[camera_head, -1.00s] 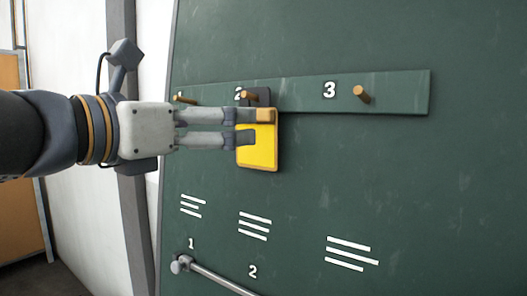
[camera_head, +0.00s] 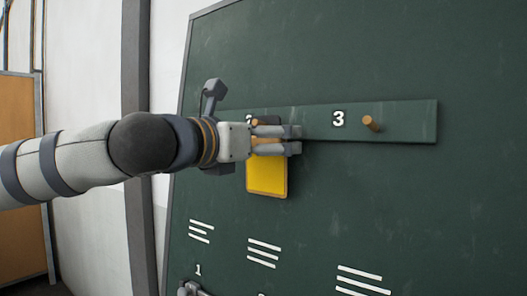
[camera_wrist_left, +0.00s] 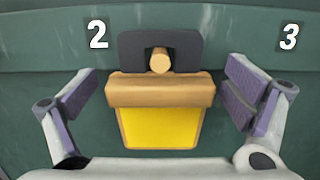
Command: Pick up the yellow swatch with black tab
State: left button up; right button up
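The yellow swatch (camera_head: 267,178) hangs against the green board, below the peg strip. In the left wrist view, the swatch (camera_wrist_left: 160,128) has a tan top bar and a black tab (camera_wrist_left: 187,50) looped around a wooden peg beside the number 2. My left gripper (camera_head: 294,140) reaches in from the left, in front of the swatch's upper part. In the left wrist view, my left gripper (camera_wrist_left: 162,95) is open, one finger on each side of the tan bar, with gaps between. In the head view the arm hides most of the tab. My right gripper is not in view.
The green board (camera_head: 400,220) carries a strip (camera_head: 410,115) with a bare wooden peg (camera_head: 370,123) by the number 3. White line marks and numbers are below. A bar end (camera_head: 188,288) shows at the bottom. The board's right side is clear.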

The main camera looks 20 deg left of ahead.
pick_arm(q)
jog(key=c, duration=0.9)
jog(key=shift+c, duration=0.2)
jog(key=shift+r, duration=0.1)
jog(key=shift+r, duration=0.25)
jog(key=v, duration=1.8)
jog(key=shift+r, duration=0.35)
jog(key=v, duration=0.2)
jog(key=r+v, duration=0.1)
jog(key=v, duration=0.1)
jog(key=shift+s+a, duration=0.1)
jog(key=shift+s, duration=0.15)
